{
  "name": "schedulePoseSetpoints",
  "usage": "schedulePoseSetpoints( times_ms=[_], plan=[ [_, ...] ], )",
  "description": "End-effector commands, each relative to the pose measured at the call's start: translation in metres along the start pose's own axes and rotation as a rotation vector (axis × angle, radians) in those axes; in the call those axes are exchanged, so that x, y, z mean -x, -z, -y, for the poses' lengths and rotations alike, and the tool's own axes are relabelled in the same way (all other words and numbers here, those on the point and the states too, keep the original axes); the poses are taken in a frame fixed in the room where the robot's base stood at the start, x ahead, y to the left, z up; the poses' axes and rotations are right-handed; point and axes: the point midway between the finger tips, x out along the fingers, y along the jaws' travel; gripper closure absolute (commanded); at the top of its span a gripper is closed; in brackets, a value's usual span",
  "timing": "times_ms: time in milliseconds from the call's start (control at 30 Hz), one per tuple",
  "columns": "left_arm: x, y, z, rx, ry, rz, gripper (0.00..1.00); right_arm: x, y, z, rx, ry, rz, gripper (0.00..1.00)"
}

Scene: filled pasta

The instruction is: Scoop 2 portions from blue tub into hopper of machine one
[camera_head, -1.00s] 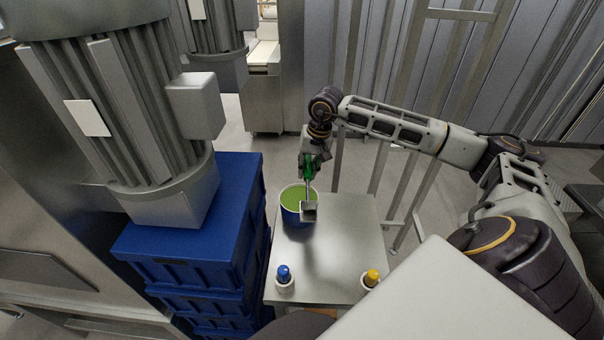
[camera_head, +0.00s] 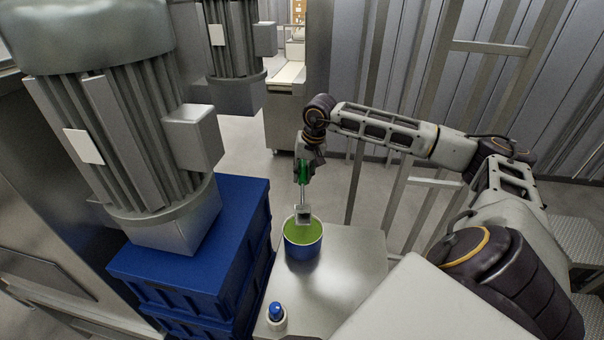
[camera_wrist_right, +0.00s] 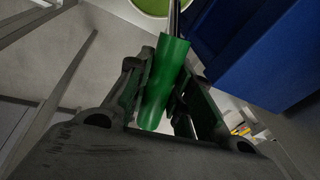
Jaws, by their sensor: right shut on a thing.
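The blue tub (camera_head: 303,251) stands on the steel table and holds a green filling (camera_head: 301,235). My right gripper (camera_head: 304,172) is shut on the green handle of a metal scoop (camera_head: 303,212). The scoop's head hangs down at the far side of the tub's opening, over or just inside the rim; I cannot tell whether it touches the filling. In the right wrist view the green handle (camera_wrist_right: 165,80) lies between the fingers, and part of the tub's green filling (camera_wrist_right: 152,4) shows at the top edge. My left gripper is not in view. The hopper is not clearly identifiable.
The steel table (camera_head: 350,262) carries a blue-capped bottle (camera_head: 276,316) near its front. A metal frame (camera_head: 400,195) rises behind the table.

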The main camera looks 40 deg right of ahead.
Motion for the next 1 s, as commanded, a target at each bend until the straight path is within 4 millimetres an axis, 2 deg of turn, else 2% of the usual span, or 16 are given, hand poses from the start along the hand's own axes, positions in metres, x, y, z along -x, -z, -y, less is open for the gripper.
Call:
schedulePoseSetpoints(
  times_ms=[467, 1000],
  plan=[
    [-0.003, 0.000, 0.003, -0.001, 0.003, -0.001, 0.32, -0.006, -0.001, -0.001, 0.000, 0.000, 0.000, 1.00],
    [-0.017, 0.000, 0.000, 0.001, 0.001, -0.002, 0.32, -0.036, -0.005, -0.007, 0.000, 0.000, 0.000, 1.00]
  ],
)
